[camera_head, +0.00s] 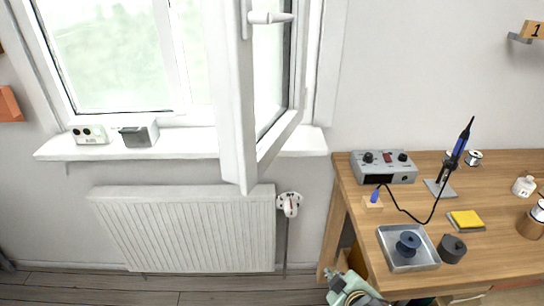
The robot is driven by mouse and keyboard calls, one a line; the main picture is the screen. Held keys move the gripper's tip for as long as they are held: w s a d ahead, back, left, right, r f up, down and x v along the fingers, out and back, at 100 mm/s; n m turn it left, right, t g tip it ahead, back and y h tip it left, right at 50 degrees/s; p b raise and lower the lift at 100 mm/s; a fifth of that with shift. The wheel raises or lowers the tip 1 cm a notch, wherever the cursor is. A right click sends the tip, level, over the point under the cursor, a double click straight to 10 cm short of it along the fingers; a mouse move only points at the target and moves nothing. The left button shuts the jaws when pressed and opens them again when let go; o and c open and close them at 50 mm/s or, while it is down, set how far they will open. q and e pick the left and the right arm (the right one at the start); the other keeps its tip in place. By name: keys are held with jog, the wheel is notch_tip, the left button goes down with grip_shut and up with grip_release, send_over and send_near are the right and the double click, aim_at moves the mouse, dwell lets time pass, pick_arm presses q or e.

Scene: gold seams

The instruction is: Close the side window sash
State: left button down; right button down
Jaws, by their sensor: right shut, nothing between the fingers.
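The white side window sash (235,100) stands open, swung into the room past the sill. Its white handle (270,17) points sideways to the right near the top of the picture. The window opening shows bright between the sash and the frame. My right gripper (336,282) is low at the bottom edge, beside the desk's front left corner. It is shut and empty, well below the sash and apart from it. Part of it is cut off by the picture edge. My left gripper is not in view.
The sill (190,143) holds two small boxes on the left. A radiator (185,230) with a valve (289,203) is below. The wooden desk (320,205) at right carries a soldering station (383,167), an iron on a stand, a metal tray (428,257) and small items.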

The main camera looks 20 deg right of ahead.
jog(key=w+r+n+t+y, duration=0.35)
jog(key=r+n, duration=0.35)
jog(key=r, duration=0.4)
jog(key=w+r+n+t+y, duration=0.2)
jog(key=w+r+n+t, duration=0.2)
jog(key=r+n, duration=0.45)
jog(key=w+r+n+t+y, duration=0.35)
jog(key=r+n, duration=0.25)
jog(key=r, duration=0.6)
jog(key=s+a+r+n+g+y+b, duration=0.1)
jog(key=s+a+r+n+g+y, duration=0.15)
jog(key=n+g+y, duration=1.05)
jog(key=w+a+n+t+h+p, duration=0.4)
jog(key=w+a+n+h+p, duration=0.1)
jog(key=w+a, duration=0.4)
jog(key=shift+w+a+f+h+p, duration=0.2)
jog(key=shift+w+a+h+p, duration=0.1)
jog(key=shift+a+p, duration=0.6)
jog(key=shift+a+t, duration=0.2)
jog(key=shift+t, duration=0.1)
